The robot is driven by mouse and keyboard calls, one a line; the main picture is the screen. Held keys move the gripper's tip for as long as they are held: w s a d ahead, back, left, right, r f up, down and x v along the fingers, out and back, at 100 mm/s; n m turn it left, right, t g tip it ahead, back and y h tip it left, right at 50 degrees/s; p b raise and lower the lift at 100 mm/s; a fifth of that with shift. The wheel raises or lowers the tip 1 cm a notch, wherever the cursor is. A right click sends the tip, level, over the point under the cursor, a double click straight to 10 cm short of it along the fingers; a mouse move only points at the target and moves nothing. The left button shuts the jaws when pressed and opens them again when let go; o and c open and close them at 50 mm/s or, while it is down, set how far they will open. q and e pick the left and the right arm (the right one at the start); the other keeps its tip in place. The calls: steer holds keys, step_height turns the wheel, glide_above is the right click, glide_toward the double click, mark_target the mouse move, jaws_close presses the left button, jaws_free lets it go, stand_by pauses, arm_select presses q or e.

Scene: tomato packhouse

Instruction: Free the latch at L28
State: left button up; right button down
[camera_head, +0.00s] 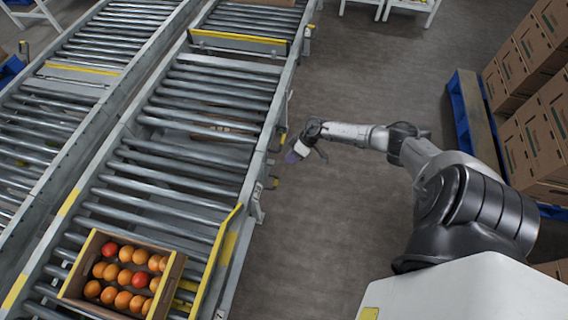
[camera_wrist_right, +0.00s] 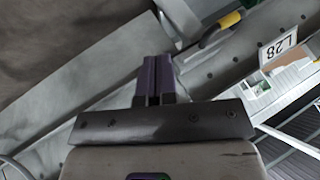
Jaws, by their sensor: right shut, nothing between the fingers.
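In the head view my right gripper (camera_head: 296,151) is at the right side of the roller conveyor, and the latch is too small to make out clearly. My left gripper is out of view.
The roller conveyor (camera_head: 185,150) runs along the left. A crate (camera_head: 165,286) of orange and red tomatoes sits on its near end, by a yellow bar (camera_head: 213,262). Stacked cartons (camera_head: 528,60) and a blue pallet (camera_head: 459,115) stand at right. The floor between is clear.

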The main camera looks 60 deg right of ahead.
arm_select(q)
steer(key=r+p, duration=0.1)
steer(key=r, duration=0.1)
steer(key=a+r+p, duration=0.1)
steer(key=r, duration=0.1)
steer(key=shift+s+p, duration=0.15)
steer(key=shift+p, duration=0.25)
arm_select(e)
steer(key=v, duration=0.7)
steer(key=shift+s+a, duration=0.25)
steer(key=shift+r, duration=0.1)
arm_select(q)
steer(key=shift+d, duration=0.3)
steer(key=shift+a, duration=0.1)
